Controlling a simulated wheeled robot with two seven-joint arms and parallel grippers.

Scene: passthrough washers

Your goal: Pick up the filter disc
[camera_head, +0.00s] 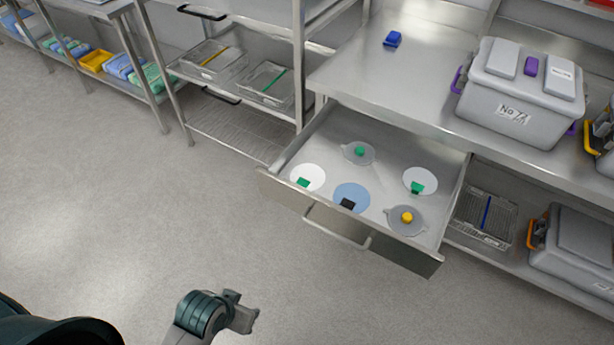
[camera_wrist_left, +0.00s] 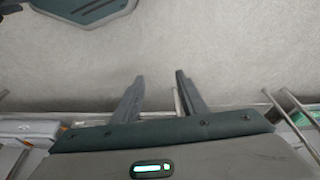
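An open metal drawer (camera_head: 400,252) in the head view holds several discs lying flat. A white disc (camera_head: 313,171) with a green tab is at the left, and another white disc (camera_head: 421,175) with a green tab at the right. A blue disc (camera_head: 352,190) with a black tab lies between them, near the front. I cannot tell which is the filter disc. My left gripper (camera_head: 248,317) is apart from the drawer, before it. Its fingers stand open and empty in the wrist view (camera_wrist_left: 160,80).
The drawer handle (camera_head: 337,228) sticks out in front. Wire baskets (camera_head: 484,216) and another grey box (camera_head: 575,250) stand on lower shelves. The floor (camera_head: 150,210) is clear.

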